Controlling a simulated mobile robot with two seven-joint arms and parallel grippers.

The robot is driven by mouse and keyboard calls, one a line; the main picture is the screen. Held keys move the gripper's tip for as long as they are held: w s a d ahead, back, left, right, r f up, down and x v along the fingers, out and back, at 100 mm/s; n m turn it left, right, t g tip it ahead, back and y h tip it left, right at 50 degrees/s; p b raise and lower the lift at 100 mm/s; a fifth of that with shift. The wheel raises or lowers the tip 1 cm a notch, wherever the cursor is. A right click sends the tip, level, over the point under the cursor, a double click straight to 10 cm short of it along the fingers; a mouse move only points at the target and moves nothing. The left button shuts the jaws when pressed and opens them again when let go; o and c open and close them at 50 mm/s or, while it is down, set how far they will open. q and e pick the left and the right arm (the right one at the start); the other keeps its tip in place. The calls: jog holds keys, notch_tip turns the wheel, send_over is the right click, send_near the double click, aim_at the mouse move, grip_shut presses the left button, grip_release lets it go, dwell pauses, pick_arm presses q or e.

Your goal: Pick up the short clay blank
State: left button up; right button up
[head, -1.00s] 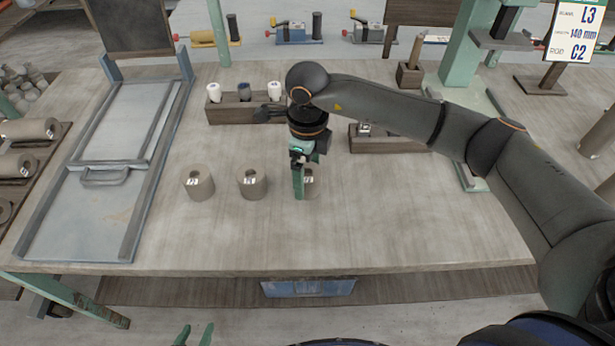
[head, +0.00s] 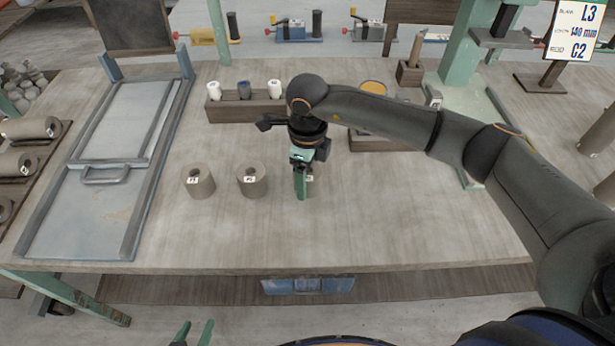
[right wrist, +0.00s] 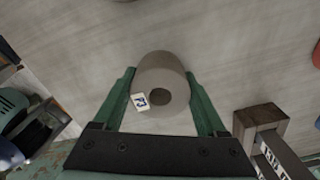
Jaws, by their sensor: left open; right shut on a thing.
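My right gripper (head: 301,184) points down over the bench and is shut on a grey-brown clay blank (head: 311,184). In the head view the gripper hides most of that blank. In the right wrist view the blank (right wrist: 162,78) sits between the two green fingers, with its round hole and a small white label showing. I cannot tell whether it touches the bench. Two similar hollow blanks, the left one (head: 199,183) and the middle one (head: 251,183), stand upright to the left. My left gripper (head: 193,335) is open and empty at the bottom edge.
A wooden rack (head: 243,111) with several small pots stands behind, and a wooden box (head: 375,145) is beyond my right arm. A grey framed board (head: 85,215) lies at the left. The bench front (head: 400,235) is clear. A sign (head: 572,32) reads L3, 140 mm, C2.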

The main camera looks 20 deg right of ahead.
jog(key=c, duration=0.6)
jog(key=shift+o, duration=0.2)
jog(key=shift+r, duration=0.1)
jog(key=shift+w+r, duration=0.1)
jog(key=shift+r, duration=0.5)
jog(key=s+a+r+b, duration=0.1)
jog(key=s+a+r, duration=0.1)
jog(key=s+r, duration=0.9)
jog(key=s, duration=0.3)
jog(key=shift+a+r, duration=0.2)
jog(key=shift+r, duration=0.15)
